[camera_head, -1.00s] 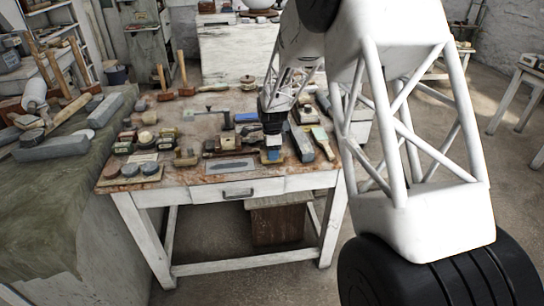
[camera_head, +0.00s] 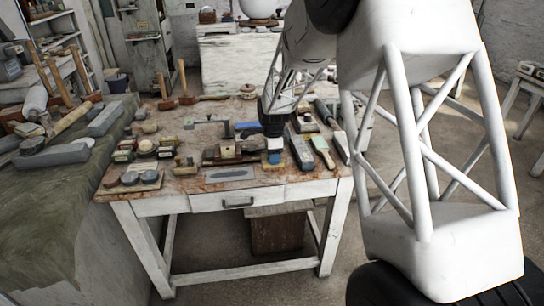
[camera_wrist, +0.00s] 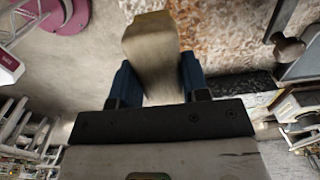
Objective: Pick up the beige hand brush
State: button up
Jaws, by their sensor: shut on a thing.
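The beige hand brush (camera_wrist: 152,42) is between the two blue fingers of my gripper (camera_wrist: 158,85) in the wrist view. My gripper is shut on it, and its pale, broad end sticks out past the fingertips. In the head view my gripper (camera_head: 274,143) points down over the right part of the cluttered worktable (camera_head: 187,184), near its front edge. There the brush is mostly hidden by the fingers. I cannot tell whether it is clear of the tabletop.
A flat trowel (camera_head: 229,174) lies to the left, with several small blocks beyond.

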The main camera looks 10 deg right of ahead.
jog(key=s+r, duration=0.1)
jog(key=s, duration=1.3)
jog(key=shift+d+r, duration=0.2)
jog(key=shift+d, duration=0.15)
jog(key=shift+o, duration=1.2)
jog(key=shift+c, duration=0.6)
jog(key=shift+w, duration=0.15)
